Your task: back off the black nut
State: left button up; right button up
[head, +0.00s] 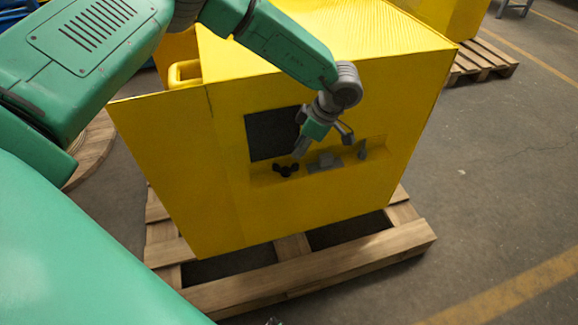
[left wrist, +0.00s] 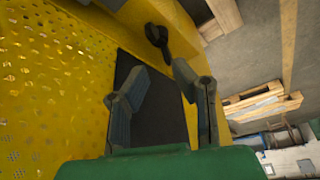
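The black nut (head: 286,170), a dark lobed knob, sits at the left end of a shallow ledge on the front of the yellow housing (head: 330,95). In the left wrist view the black nut (left wrist: 157,36) shows beyond the fingertips, near the top. My left gripper (head: 323,147) is in front of the housing, up and right of the nut in the head view. Its fingers are spread and empty; the left wrist view also shows the open gripper (left wrist: 155,80) with a clear gap to the nut. My right gripper is not in view.
A dark square panel (head: 270,135) lies behind the left gripper. Grey parts (head: 325,161) stand on the ledge right of the nut. The yellow housing rests on a wooden pallet (head: 320,275). Open floor (head: 500,150) lies to the right.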

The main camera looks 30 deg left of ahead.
aim_at(286, 168)
pick_arm(q)
jog(key=b+x, duration=0.1)
jog(key=x, duration=0.7)
jog(key=shift+c, duration=0.4)
grip_shut()
